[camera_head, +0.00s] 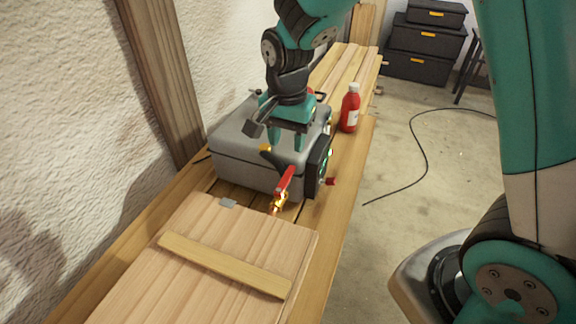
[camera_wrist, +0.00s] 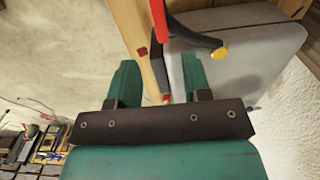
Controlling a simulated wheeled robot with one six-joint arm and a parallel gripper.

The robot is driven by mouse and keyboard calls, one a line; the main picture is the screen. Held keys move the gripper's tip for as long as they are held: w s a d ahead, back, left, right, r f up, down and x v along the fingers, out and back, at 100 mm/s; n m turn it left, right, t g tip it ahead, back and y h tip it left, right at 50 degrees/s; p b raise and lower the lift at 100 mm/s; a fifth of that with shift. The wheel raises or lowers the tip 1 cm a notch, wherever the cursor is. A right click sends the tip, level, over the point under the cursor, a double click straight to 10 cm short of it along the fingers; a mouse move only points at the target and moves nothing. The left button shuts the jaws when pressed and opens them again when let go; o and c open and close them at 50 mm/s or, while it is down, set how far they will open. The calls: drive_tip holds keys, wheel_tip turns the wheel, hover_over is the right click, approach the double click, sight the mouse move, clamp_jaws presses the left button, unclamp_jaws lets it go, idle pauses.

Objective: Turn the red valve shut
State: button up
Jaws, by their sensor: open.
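The red valve lever (camera_head: 285,181) stands tilted upward on a small brass fitting (camera_head: 279,203), at the near face of a grey case (camera_head: 228,165). In the wrist view, a red bar (camera_wrist: 158,14), seemingly the same lever, shows at the top, beyond the fingers. My gripper (camera_head: 285,144) is over the case's near right part, above and apart from the red lever in the head view. Its two green fingers are spread with nothing held between them; they also show in the wrist view (camera_wrist: 160,80). The brass fitting is not clear in the wrist view.
A black handle with a yellow tip (camera_head: 266,148) sits close by the fingers. A dark panel (camera_head: 319,165) with a red knob (camera_head: 331,181) is on the case's right. A red bottle (camera_head: 350,110) stands behind.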

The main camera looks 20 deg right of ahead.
sight(288, 175)
wheel_tip(288, 175, down, 9)
drive_tip(key=shift+f+p, duration=0.1)
drive_tip(key=shift+p, duration=0.55)
clamp_jaws()
